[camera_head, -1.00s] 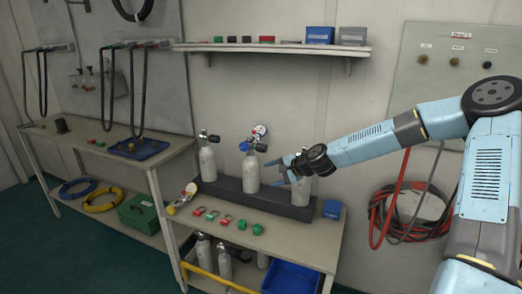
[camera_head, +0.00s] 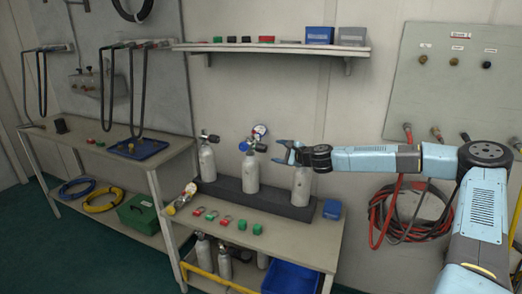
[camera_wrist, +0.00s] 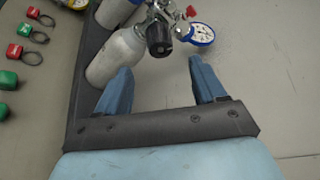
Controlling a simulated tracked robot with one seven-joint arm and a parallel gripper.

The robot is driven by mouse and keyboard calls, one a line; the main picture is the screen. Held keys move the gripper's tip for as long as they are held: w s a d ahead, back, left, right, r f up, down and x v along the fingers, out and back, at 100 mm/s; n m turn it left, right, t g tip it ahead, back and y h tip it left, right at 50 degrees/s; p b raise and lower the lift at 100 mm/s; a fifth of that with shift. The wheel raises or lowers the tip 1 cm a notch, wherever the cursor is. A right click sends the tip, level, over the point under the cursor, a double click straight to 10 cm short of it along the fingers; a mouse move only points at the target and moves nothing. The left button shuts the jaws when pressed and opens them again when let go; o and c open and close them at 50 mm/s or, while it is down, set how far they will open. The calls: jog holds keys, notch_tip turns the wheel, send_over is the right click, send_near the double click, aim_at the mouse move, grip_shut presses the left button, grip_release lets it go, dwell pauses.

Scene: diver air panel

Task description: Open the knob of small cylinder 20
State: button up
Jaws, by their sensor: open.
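Three pale grey cylinders stand upright in a dark rack (camera_head: 228,190): the left cylinder (camera_head: 207,163), the middle cylinder (camera_head: 250,173) and the right cylinder (camera_head: 301,187). I cannot read any number on them. The middle one carries a black knob (camera_head: 262,147) and a blue-rimmed gauge (camera_head: 259,131). My gripper (camera_head: 278,152) is open and empty, above the rack between the middle and right cylinders, pointing left. In the wrist view, the black knob (camera_wrist: 160,39) lies ahead of my open gripper (camera_wrist: 163,85), between the finger lines and apart from them. The gauge (camera_wrist: 200,33) is to its right.
The bench front holds red and green padlocks (camera_head: 212,215) and green blocks (camera_head: 257,228). A blue box (camera_head: 332,209) stands right of the rack. A shelf (camera_head: 270,48) hangs above on the wall. Red hoses (camera_head: 378,215) hang at the right.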

aim_at(266, 149)
jog(key=x, duration=1)
jog(key=shift+r, duration=0.15)
jog(key=c, duration=1)
jog(key=shift+a, duration=0.25)
jog(key=shift+c, duration=0.3)
jog(key=shift+d, duration=0.2)
